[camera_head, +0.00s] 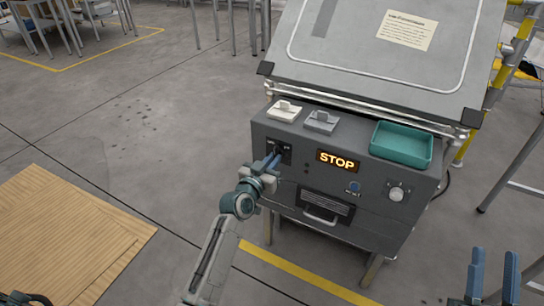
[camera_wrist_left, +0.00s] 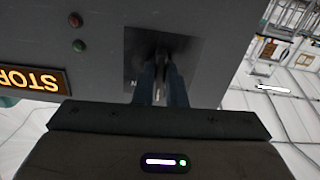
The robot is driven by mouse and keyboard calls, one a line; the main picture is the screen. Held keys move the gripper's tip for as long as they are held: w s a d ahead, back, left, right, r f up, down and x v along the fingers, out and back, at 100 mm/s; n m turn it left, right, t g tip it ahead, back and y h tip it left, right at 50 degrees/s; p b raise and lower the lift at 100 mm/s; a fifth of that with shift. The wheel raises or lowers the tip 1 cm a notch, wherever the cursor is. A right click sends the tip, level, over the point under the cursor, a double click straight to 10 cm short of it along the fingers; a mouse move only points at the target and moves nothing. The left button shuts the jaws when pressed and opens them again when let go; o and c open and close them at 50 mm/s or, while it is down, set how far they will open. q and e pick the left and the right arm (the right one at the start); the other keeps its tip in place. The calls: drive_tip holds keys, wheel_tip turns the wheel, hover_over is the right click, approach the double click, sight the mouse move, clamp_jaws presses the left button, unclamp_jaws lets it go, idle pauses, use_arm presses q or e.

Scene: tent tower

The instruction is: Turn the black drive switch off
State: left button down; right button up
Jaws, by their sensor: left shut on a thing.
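The black drive switch (camera_wrist_left: 160,52) is on a dark square plate (camera_head: 286,148) at the upper left of the grey control box's front. My left gripper (camera_head: 274,160) reaches this plate from the front. In the left wrist view its two blue fingers (camera_wrist_left: 161,72) are close together around the switch and shut on it. The fingers hide most of the switch, so its position cannot be read. A lit orange STOP sign (camera_head: 337,161) is right of the plate. My right gripper (camera_head: 494,275) is open and empty at the lower right, away from the box.
The grey box (camera_head: 345,220) also bears a blue knob (camera_head: 353,188), a round white dial (camera_head: 396,193) and a drawer-like handle (camera_head: 320,216). A teal tray (camera_head: 402,145) and two small blocks sit on top. A large tilted panel (camera_head: 370,50) rises behind.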

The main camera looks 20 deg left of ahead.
use_arm(q)
drive_tip(key=shift+s+d+n+p, duration=0.1)
drive_tip(key=shift+n+p, duration=0.8)
drive_tip(key=shift+n, duration=1.25)
drive_tip(key=shift+d+n+p, duration=0.1)
drive_tip(key=shift+n+p, duration=0.75)
drive_tip(key=shift+n, duration=1.3)
use_arm(e)
drive_tip(key=s+f+g, duration=0.2)
drive_tip(key=f+g, duration=0.5)
drive_tip(key=f, duration=0.3)
drive_tip(key=s+a+f+m+g, duration=0.1)
drive_tip(key=s+f+g, duration=0.2)
drive_tip(key=f+g, duration=0.3)
drive_tip(key=shift+a+f+m+g+h, duration=0.3)
drive_tip(key=shift+f+g, duration=0.1)
drive_tip(key=shift+f, duration=2.05)
use_arm(q)
drive_tip(key=c, duration=1.5)
unclamp_jaws()
drive_tip(key=shift+r, duration=0.1)
